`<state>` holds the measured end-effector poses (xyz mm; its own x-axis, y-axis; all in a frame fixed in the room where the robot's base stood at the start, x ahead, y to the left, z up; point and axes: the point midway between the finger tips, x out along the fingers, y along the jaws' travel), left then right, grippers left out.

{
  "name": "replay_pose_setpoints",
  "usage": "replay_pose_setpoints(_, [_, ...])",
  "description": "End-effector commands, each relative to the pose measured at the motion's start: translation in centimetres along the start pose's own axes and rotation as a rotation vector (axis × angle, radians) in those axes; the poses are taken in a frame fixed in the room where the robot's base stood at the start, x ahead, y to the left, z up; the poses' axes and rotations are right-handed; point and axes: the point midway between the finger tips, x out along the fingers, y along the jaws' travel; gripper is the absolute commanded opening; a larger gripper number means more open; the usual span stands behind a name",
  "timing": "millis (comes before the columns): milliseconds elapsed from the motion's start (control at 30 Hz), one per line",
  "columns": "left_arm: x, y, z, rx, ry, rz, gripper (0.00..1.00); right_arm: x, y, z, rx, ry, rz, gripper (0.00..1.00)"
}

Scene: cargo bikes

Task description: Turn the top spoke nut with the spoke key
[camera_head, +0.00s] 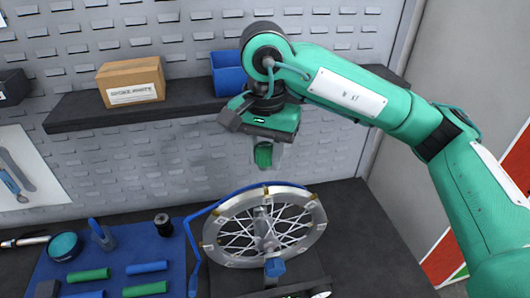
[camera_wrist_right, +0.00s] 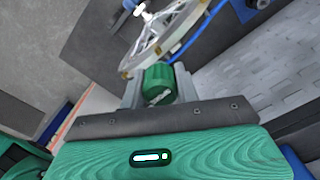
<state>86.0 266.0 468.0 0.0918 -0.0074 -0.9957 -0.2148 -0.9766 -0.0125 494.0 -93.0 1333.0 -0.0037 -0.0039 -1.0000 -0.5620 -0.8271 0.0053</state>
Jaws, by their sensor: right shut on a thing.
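My right gripper (camera_head: 264,158) is shut on a green ribbed spoke key (camera_head: 263,155). It holds the key in the air above the top of the wheel. In the right wrist view the key (camera_wrist_right: 158,84) sits between the two fingers, with the wheel's rim (camera_wrist_right: 165,40) beyond it. The wheel (camera_head: 312,229) stands tilted in a stand on the bench, with thin spokes and small brownish nuts along its rim. The top spoke nut (camera_head: 265,191) is below the key, with a gap between them. My left gripper is not in view.
A blue mat (camera_head: 120,270) on the left of the bench holds green and blue grips, a teal round item (camera_head: 65,246) and a black cylinder (camera_head: 163,225). A shelf (camera_head: 190,105) behind carries a cardboard box (camera_head: 131,82) and a blue bin (camera_head: 228,72). The bench right of the wheel is clear.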

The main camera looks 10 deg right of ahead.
Motion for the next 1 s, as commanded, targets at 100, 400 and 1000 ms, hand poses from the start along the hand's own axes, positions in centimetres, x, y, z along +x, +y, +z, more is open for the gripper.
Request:
replay_pose_setpoints(100, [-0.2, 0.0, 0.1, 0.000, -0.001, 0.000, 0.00, -0.3, 0.1, 0.1, -0.004, 0.001, 0.001, 0.09])
replay_pose_setpoints(400, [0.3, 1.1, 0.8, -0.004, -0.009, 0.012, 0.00, 1.0, 0.1, 0.2, -0.005, 0.000, 0.001, 0.09])
replay_pose_setpoints(1000, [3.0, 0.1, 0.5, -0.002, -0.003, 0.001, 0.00, 5.3, 0.0, 0.1, -0.004, 0.002, 0.000, 0.09])
